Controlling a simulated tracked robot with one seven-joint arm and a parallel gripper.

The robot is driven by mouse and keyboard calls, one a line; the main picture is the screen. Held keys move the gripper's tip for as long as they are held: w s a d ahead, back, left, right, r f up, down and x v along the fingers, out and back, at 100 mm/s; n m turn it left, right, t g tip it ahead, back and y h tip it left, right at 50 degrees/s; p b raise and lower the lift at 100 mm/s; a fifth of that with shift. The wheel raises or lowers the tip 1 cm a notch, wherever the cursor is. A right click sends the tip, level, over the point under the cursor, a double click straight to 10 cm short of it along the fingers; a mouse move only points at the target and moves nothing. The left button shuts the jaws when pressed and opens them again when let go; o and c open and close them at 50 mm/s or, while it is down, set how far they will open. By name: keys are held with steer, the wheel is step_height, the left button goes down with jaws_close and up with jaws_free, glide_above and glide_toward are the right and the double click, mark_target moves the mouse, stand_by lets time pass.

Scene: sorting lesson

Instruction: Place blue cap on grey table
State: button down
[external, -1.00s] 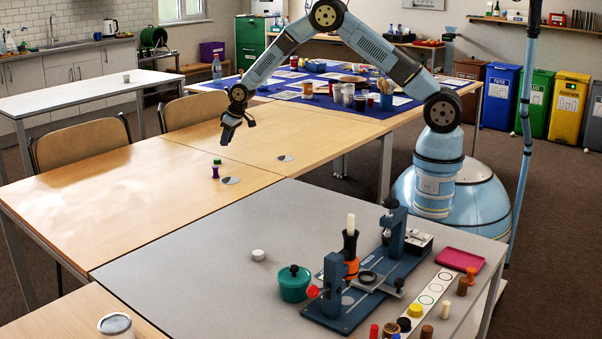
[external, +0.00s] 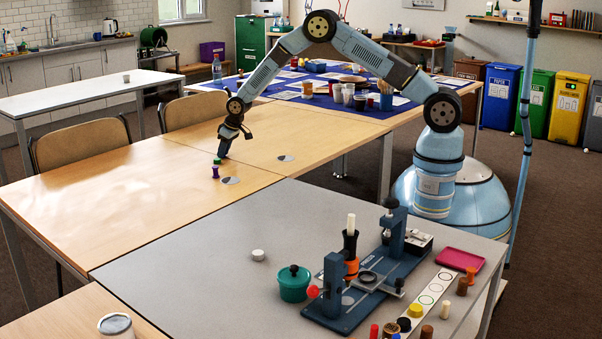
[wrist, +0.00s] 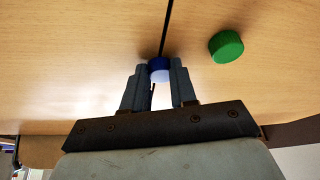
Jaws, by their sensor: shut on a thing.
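The blue cap (wrist: 159,64) is between the two fingertips of my gripper (wrist: 159,70) in the wrist view, with a pale lilac part on the near side. My gripper is shut on it. In the external view my gripper (external: 222,156) is low over the wooden table, and the cap cannot be made out there. I cannot tell whether the cap touches the wood. The grey table (external: 200,285) is in the foreground of the external view, nearer the camera than my gripper.
A small purple piece (external: 215,172) and a grey-white disc (external: 230,180) are close by. The grey table holds a white cap (external: 258,255), green pot (external: 294,284) and blue press (external: 350,303).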

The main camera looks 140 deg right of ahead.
steer(key=shift+f, duration=0.25)
steer(key=shift+s+a+f, duration=0.15)
steer(key=shift+a+f, duration=0.05)
steer(key=shift+f, duration=0.1)
steer(key=c, duration=0.9)
jaws_free()
steer(key=shift+f, duration=0.1)
steer(key=shift+s, duration=0.15)
steer(key=shift+s+d+r, duration=0.1)
steer(key=shift+r, duration=0.25)
steer(key=w+v, duration=0.1)
steer(key=v, duration=1.1)
steer(key=shift+r, duration=0.4)
steer(key=shift+s+d, duration=0.1)
steer(key=shift+d, duration=0.05)
